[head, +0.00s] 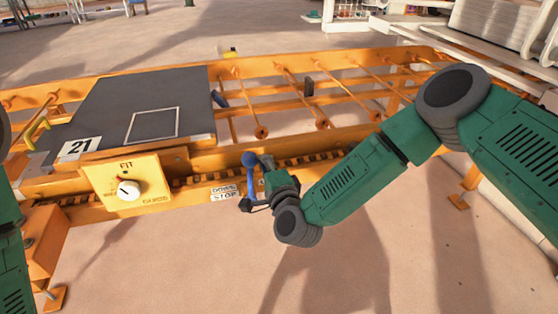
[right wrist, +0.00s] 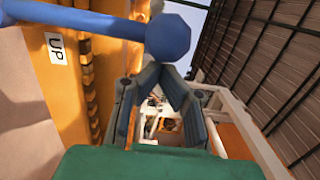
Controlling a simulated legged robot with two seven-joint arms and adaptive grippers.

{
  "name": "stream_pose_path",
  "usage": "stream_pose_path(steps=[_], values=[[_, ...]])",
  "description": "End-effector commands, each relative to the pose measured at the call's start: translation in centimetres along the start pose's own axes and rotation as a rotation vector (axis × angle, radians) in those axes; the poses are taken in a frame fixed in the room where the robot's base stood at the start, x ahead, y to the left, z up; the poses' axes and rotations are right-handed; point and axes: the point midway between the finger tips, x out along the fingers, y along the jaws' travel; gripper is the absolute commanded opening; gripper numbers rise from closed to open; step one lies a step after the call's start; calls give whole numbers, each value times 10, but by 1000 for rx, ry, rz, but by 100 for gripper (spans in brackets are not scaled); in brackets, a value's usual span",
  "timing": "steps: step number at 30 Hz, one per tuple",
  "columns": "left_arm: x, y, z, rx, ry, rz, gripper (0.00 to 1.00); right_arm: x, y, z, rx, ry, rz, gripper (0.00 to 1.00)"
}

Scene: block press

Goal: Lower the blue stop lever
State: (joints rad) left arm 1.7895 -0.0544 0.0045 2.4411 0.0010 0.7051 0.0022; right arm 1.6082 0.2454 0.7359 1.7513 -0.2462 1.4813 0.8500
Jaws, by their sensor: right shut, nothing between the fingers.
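The blue stop lever (head: 250,176) stands on the front rail of the orange frame, its round knob at the top. It points upward, close to upright. DOWN and STOP labels (head: 224,194) are just left of its lower part. My right gripper (head: 266,162) is beside the lever on its right. In the right wrist view the gripper (right wrist: 157,76) has its fingers drawn together, with nothing between them. The blue knob (right wrist: 168,38) shows just above the fingertips there, its shaft running left; I cannot tell whether they touch. My left gripper is out of view.
A dark plate (head: 150,98) marked 21 lies on the frame at left. Orange rods (head: 290,82) span the frame behind. Floor in front is open. An UP label (right wrist: 56,48) shows in the wrist view.

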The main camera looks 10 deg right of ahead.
Motion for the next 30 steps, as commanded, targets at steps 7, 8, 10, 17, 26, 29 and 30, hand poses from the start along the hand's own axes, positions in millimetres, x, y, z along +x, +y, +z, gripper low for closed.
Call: stream_pose_path(steps=[7,8,10,17,26,29,30], values=[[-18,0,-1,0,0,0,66,2,-7,38,-236,-2,18,0],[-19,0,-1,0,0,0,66,2,-7,43,-265,-3,21,0],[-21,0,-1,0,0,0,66,3,-6,53,-327,-2,25,0],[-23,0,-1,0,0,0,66,6,0,79,-508,0,40,0],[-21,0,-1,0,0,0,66,8,9,99,-583,3,49,0],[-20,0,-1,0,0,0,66,8,10,103,-582,2,48,0],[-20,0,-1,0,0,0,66,8,10,104,-582,1,48,0]])
